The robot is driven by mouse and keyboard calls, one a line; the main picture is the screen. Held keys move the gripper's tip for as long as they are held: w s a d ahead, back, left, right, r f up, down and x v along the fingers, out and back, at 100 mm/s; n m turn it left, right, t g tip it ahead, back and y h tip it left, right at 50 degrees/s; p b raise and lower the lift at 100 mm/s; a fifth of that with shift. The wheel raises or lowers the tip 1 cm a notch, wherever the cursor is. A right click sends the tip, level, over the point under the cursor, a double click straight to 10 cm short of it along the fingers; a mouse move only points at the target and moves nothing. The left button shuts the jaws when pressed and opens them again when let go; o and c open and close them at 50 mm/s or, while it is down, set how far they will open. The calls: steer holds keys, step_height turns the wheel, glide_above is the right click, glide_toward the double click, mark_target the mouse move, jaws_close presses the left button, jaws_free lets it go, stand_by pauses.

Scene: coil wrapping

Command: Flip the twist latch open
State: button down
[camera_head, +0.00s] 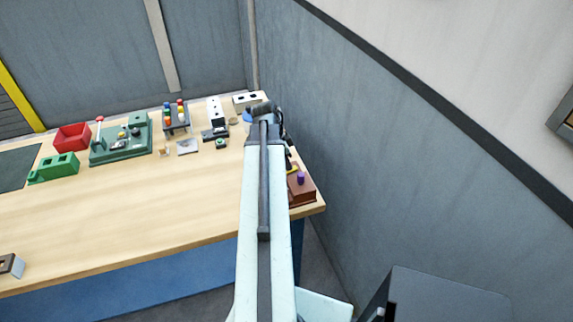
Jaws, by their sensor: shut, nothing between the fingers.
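My arm reaches forward over the right end of the wooden table, and my gripper (265,110) is at its dark far end. The gripper is shut and empty, small and partly hidden by the arm. I cannot pick out the twist latch with certainty. A brown box (303,192) with a purple knob (300,178) sits at the right table edge, just right of my arm and nearer than the gripper. A green board (120,144) with small fittings stands on the left part of the table. Whether any latch is open or closed is too small to tell.
On the table (130,205) are a red bin (72,137), a green block (55,168), a rack with coloured pieces (176,118) and a white upright block (215,111). A grey wall (380,170) rises close on the right. The table's front middle is clear.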

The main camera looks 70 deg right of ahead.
stand_by(0.3)
steer(key=shift+s+d+r+p, duration=0.35)
steer(key=shift+s+d, duration=0.1)
steer(key=shift+s, duration=0.1)
steer(key=shift+w+r+p, duration=0.1)
steer(key=shift+r+p, duration=0.3)
steer(key=shift+p, duration=0.1)
steer(key=p+v, duration=0.4)
steer(key=shift+r, duration=0.35)
steer(key=w+a+p+v, duration=0.1)
steer(key=p+v, duration=0.6)
steer(key=v, duration=0.1)
steer(key=shift+w+a+f+p, duration=0.15)
steer(key=shift+w+f+p, duration=0.1)
steer(key=shift+p, duration=0.1)
